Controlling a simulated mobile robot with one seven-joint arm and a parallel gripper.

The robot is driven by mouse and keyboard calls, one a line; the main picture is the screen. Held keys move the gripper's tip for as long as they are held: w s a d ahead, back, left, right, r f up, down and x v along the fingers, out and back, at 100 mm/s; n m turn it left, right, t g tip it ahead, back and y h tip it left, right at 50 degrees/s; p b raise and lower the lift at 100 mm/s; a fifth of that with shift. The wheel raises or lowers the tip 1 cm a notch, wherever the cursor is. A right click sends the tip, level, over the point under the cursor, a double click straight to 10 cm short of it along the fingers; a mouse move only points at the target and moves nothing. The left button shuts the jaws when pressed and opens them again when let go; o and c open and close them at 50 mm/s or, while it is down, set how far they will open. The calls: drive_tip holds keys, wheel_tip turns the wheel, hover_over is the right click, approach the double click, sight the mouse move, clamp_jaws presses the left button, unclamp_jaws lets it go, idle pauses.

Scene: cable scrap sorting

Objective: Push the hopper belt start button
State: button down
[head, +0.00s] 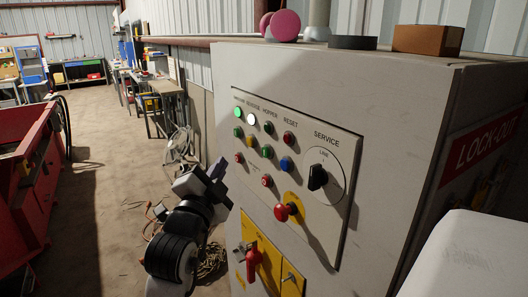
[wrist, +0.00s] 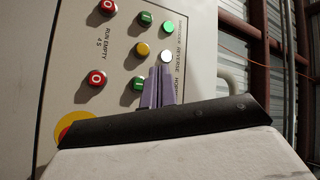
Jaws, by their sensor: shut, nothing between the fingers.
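The hopper belt start button, the green button under the HOPPER label (head: 267,152), is on the control panel (head: 340,225) of a grey cabinet. In the wrist view this green button (wrist: 137,84) shows just left of my fingers. My gripper (head: 219,165) is to the left of the panel in the head view, apart from the button. In the wrist view its purple fingers (wrist: 160,72) are shut together and empty, pointing at the panel just below the lit white lamp (wrist: 166,56). The fingers hide the spot where the dark hopper lamp (head: 268,127) sits.
Near the button are a yellow button (head: 250,141), a blue button (head: 286,164) and a red button (head: 267,181). A red mushroom knob (head: 284,212) juts out lower down, above a red handle (head: 253,262). A service switch (head: 317,178) is to the right.

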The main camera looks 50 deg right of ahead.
drive_tip(key=s+d+p, duration=0.2)
drive_tip(key=d, duration=0.5)
drive_tip(key=shift+d, duration=0.3)
drive_tip(key=shift+d, duration=0.15)
idle(1.7)
drive_tip(key=shift+d, duration=0.25)
drive_tip(key=shift+s+d, duration=0.15)
drive_tip(key=shift+d, duration=0.3)
idle(0.6)
idle(0.4)
drive_tip(key=shift+a, duration=0.85)
drive_tip(key=shift+w+b, duration=0.2)
drive_tip(key=shift+b, duration=0.1)
drive_tip(key=a, duration=0.2)
drive_tip(key=w+a+b, duration=0.1)
drive_tip(key=a, duration=0.2)
drive_tip(key=shift+b, duration=0.3)
